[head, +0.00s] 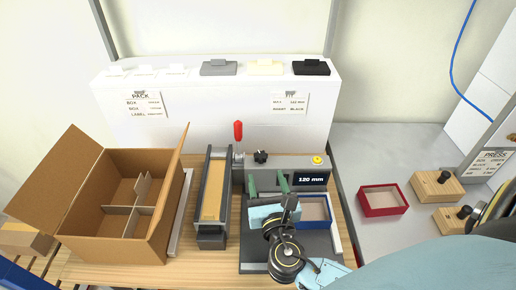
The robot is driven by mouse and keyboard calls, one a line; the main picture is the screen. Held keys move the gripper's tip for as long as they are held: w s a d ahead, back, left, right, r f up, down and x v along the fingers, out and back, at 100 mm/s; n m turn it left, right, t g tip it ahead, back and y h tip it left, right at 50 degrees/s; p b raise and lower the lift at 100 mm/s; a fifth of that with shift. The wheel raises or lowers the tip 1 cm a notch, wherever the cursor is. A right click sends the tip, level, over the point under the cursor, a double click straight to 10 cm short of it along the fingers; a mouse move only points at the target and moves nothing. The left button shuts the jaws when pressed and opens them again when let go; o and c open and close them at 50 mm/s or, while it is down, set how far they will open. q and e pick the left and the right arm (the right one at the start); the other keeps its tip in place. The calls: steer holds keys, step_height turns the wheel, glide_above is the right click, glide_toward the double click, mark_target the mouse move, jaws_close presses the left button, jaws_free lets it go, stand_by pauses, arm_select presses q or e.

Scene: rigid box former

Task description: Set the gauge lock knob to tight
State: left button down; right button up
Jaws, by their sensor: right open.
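The gauge lock knob, which looks like the small black knob (260,156), stands at the back of the grey box-forming machine (310,176), left of its "120 mm" display. Its pointer setting is too small to read. My right gripper (267,180) reaches over the machine from the lower right. Its two greenish fingers are apart and empty, just in front of the knob and not visibly touching it. The wrist and palm hide part of the machine bed. My left gripper is not in view.
A red-handled lever (238,131) stands left of the knob, beside a long feed tray (213,190). An open carton (88,205) is at left. A blue-edged box (318,210) sits right of my gripper. A red box (383,200) and wooden blocks (437,186) are farther right.

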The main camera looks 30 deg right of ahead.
mark_target(262, 151)
steer(key=x, duration=0.9)
steer(key=shift+w+d, duration=0.2)
steer(key=shift+w, duration=0.15)
steer(key=shift+w+d, duration=0.2)
steer(key=shift+w, duration=0.35)
steer(key=c, duration=1)
steer(key=shift+o, duration=0.2)
steer(key=shift+m+g+h+p, duration=0.5)
steer(key=shift+m+h, duration=0.4)
steer(key=shift+h, duration=0.2)
steer(key=m+g+h, duration=0.1)
steer(key=h, duration=0.1)
steer(key=m+g+h, duration=0.2)
steer(key=shift+s+d, duration=0.2)
steer(key=shift+d, duration=0.05)
steer(key=o, duration=1)
steer(key=shift+c, duration=0.2)
